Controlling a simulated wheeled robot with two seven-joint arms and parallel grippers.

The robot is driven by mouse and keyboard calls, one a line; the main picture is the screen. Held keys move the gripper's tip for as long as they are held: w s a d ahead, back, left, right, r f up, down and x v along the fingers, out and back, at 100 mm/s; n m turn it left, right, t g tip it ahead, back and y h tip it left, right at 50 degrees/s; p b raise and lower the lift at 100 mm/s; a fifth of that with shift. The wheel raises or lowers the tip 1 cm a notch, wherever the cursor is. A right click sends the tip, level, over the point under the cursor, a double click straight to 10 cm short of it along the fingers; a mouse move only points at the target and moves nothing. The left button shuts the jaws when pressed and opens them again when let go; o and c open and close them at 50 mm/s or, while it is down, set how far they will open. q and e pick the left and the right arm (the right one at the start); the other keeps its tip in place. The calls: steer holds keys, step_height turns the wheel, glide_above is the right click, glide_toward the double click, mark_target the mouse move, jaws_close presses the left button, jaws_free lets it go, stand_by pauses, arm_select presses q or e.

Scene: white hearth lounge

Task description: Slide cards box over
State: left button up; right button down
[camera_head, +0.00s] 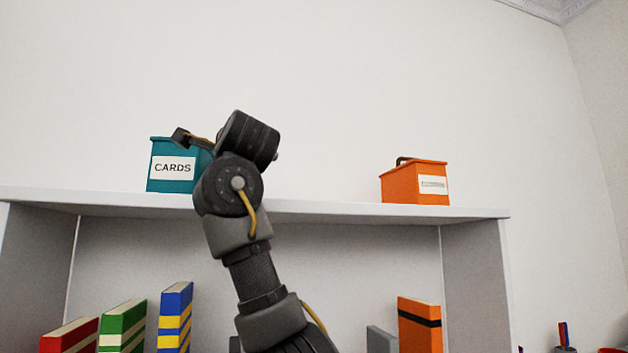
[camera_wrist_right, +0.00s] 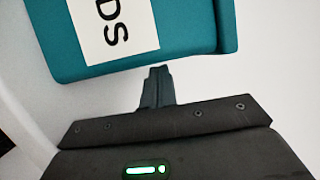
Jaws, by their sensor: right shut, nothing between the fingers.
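The teal cards box (camera_head: 156,173) with a white CARDS label stands upright on top of the white shelf unit, toward the left. My right arm rises in front of it and covers its right part. In the right wrist view, my right gripper (camera_wrist_right: 157,76) is shut and empty. Its fingertips are at the right side of the cards box (camera_wrist_right: 190,30), near the lower edge of the box in that picture; I cannot tell whether they touch. In the head view the fingers are hidden behind my wrist. My left gripper is not in view.
An orange box (camera_head: 400,188) with a handle stands on the shelf top (camera_head: 335,210) to the right. The shelf top between the two boxes is clear. Below are several upright coloured books, including a blue and yellow one (camera_head: 174,318) and an orange one (camera_head: 418,330).

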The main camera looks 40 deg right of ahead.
steer(key=shift+d, duration=0.1)
steer(key=shift+s+d+f+b, duration=0.1)
steer(key=shift+s+d+b, duration=0.05)
steer(key=shift+d+b, duration=0.2)
steer(key=d, duration=0.1)
steer(key=s+d+b, duration=0.1)
steer(key=d, duration=0.1)
steer(key=shift+f, duration=0.1)
steer(key=s+a+b, duration=0.1)
steer(key=s+b, duration=0.4)
steer(key=s, duration=0.5)
steer(key=shift+r+b, duration=0.2)
steer(key=shift+b, duration=0.15)
steer(key=shift+a, duration=0.1)
